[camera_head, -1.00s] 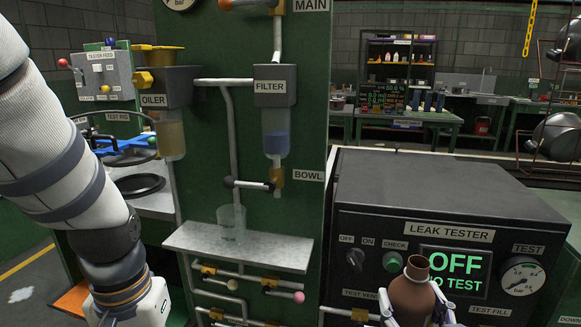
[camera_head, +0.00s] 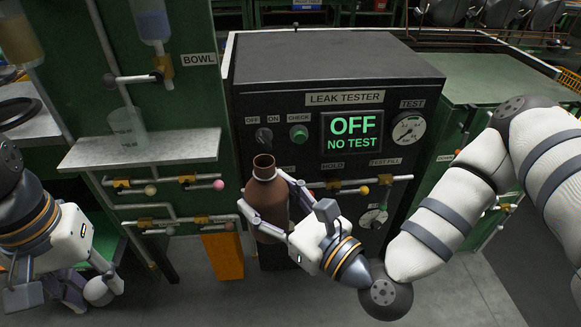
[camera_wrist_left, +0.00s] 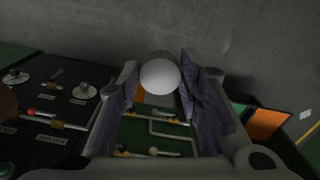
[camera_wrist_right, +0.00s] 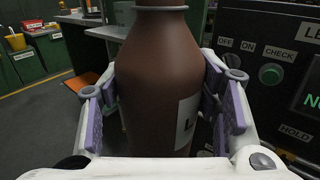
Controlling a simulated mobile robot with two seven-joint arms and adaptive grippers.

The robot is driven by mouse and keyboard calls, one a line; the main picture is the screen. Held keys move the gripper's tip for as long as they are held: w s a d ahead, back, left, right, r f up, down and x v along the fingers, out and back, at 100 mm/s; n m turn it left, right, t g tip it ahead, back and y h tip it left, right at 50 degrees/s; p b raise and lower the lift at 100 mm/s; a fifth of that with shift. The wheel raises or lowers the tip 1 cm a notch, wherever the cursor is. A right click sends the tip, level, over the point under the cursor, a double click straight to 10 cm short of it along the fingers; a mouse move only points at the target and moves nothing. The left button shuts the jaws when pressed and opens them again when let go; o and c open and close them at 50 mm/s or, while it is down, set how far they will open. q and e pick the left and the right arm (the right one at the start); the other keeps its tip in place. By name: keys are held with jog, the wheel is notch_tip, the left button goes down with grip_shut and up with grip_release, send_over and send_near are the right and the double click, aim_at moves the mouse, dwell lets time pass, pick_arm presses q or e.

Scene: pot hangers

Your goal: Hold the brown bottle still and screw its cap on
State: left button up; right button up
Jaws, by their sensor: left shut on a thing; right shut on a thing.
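The brown bottle (camera_head: 266,198) stands upright in front of the leak tester, its open neck uncapped at the top. My right gripper (camera_head: 268,212) is shut around the bottle's body. In the right wrist view the bottle (camera_wrist_right: 158,75) sits between both finger pads, with part of a pale label showing. My left gripper (camera_head: 95,285) is low at the left, well apart from the bottle. It is shut on a round white cap (camera_head: 98,292). In the left wrist view the cap (camera_wrist_left: 160,75) shows between the fingertips.
The black leak tester (camera_head: 330,75) stands behind the bottle, its screen reading OFF, NO TEST. A metal shelf (camera_head: 150,150) with a clear cup (camera_head: 127,128) juts out at the left, above pipes with coloured knobs. Open floor lies below.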

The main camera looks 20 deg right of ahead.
jog(key=a+n+g+y, duration=0.1)
jog(key=a+n+y, duration=0.1)
jog(key=a, duration=0.1)
jog(key=a+n+g+y, duration=0.1)
jog(key=a+y, duration=0.1)
jog(key=shift+s+f+g, duration=0.3)
jog(key=shift+s, duration=0.05)
pick_arm(q)
jog(key=shift+d, duration=0.1)
jog(key=w+d+r+m, duration=0.2)
jog(key=d+r+m, duration=0.6)
jog(key=d, duration=0.3)
jog(key=w+d+r+m, duration=0.3)
jog(key=d+r+m, duration=0.6)
jog(key=d, duration=0.2)
jog(key=shift+w+r, duration=0.25)
jog(key=shift+w, duration=0.05)
jog(key=shift+f, duration=2.05)
